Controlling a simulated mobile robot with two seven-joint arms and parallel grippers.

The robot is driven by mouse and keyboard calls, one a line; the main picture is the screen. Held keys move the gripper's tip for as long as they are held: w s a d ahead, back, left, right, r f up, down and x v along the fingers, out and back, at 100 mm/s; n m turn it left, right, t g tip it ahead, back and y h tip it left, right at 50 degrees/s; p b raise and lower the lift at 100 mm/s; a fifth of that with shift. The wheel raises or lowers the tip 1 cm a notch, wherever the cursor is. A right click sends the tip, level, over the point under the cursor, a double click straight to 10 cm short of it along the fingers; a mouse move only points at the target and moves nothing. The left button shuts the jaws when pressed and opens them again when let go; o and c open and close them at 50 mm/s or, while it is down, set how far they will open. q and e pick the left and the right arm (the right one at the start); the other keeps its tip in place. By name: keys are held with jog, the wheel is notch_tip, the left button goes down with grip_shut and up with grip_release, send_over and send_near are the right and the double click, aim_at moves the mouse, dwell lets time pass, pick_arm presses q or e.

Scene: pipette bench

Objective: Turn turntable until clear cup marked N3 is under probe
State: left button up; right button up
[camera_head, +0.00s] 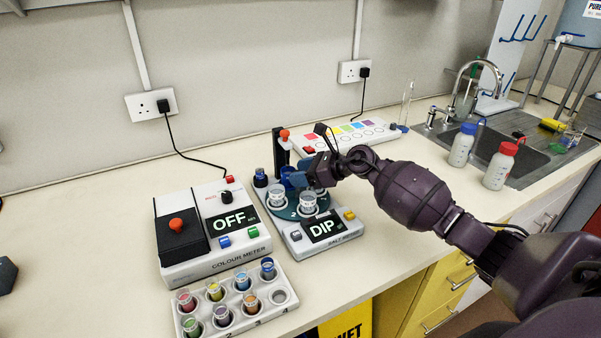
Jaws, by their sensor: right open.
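The turntable (293,213) is a teal disc on a white meter whose screen (325,227) reads DIP. Two clear cups show on it, one at the left (277,199) and one at the front (308,204); I cannot read their marks. The black probe stand (281,155) with a red knob rises behind the disc; the probe tip is hard to make out. My right gripper (303,177) reaches in from the right over the back of the disc and is open. It hides part of the disc; contact cannot be told.
A colour meter (240,245) reading OFF stands at the left, with a rack (255,312) of coloured vials in front. A colour-chart strip (375,133) lies behind my right arm. Blue-capped (462,146) and red-capped (498,167) bottles stand near the sink. The left bench is mostly clear.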

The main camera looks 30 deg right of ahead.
jog(key=shift+w+a+f, duration=0.15)
